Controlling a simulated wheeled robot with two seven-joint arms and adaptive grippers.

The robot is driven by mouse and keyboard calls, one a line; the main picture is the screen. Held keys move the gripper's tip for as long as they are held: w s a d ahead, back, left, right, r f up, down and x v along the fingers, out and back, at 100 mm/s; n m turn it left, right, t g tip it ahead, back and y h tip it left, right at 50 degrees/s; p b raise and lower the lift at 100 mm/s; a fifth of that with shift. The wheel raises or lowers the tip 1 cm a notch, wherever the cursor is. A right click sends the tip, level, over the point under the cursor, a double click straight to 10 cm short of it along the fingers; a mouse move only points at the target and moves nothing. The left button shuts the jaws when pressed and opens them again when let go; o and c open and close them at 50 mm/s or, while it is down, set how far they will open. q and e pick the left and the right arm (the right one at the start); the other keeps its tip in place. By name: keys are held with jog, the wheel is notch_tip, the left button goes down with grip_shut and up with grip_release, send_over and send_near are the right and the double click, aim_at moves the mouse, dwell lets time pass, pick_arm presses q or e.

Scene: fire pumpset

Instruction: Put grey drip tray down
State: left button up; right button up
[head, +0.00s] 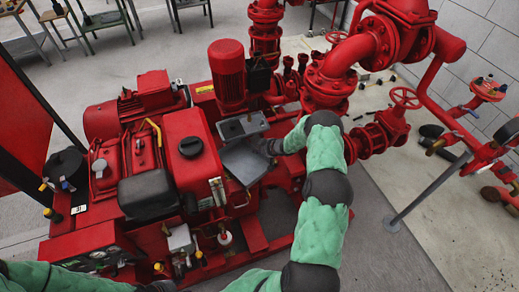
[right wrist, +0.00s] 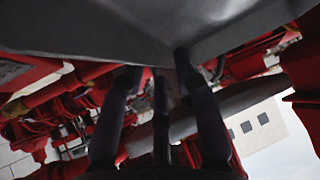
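The grey drip tray (head: 246,163) is in the middle of the head view, tilted, over the red pumpset beside the engine. My right gripper (head: 270,147) is at its right side. In the right wrist view the tray (right wrist: 225,30) fills the top. My right gripper (right wrist: 158,72) has two dark fingers in front of its rim and a third going up behind it, so it looks shut on the rim. The fingertip contact is partly hidden.
The red engine (head: 187,139) stands left of the tray and a red vertical motor (head: 228,75) behind it. Large red pipes (head: 345,62) rise at the back right. A grey support post (head: 430,190) stands further right. Grey floor is clear at the lower right.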

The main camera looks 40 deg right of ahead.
jog(key=a+p+v, duration=0.1)
jog(key=p+v, duration=0.3)
jog(key=v, duration=0.7)
jog(key=shift+s+d+r, duration=0.2)
jog(key=shift+d+r, duration=0.1)
jog(key=shift+d, duration=0.2)
